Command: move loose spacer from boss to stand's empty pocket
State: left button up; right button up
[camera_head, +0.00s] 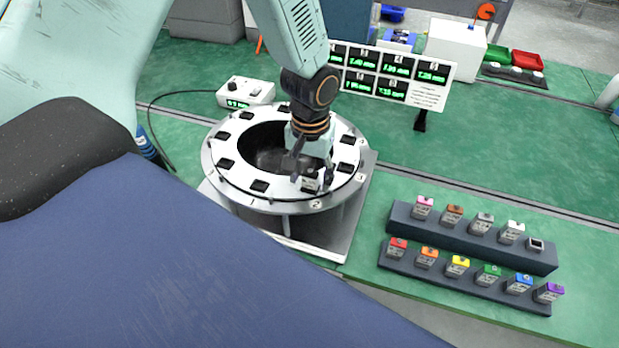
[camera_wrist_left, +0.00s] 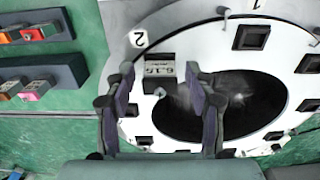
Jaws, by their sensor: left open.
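A small grey block with a pale marked top, which looks like the loose spacer (camera_head: 311,182), sits on the white ring (camera_head: 226,180) near the label 2. It also shows in the left wrist view (camera_wrist_left: 158,70). My left gripper (camera_head: 314,174) is open, with its fingers around the block; in the left wrist view its fingertips (camera_wrist_left: 160,80) lie on either side of it. I cannot tell whether they touch it. The dark two-step stand (camera_head: 470,238) at the right holds several colour-topped blocks. Its empty-looking pocket (camera_head: 536,244) is at the back row's right end. My right gripper is not in view.
The ring has several dark square pockets and a wide central opening (camera_wrist_left: 240,105). A display panel (camera_head: 395,75) stands behind it, and a small control box (camera_head: 245,91) with a cable is at its back left. Green table (camera_head: 490,135) is clear behind the stand.

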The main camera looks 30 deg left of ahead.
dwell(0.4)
pick_arm(q)
grip_shut()
dwell(0.4)
jog(key=shift+r+p, duration=0.15)
jog(key=shift+p, duration=0.15)
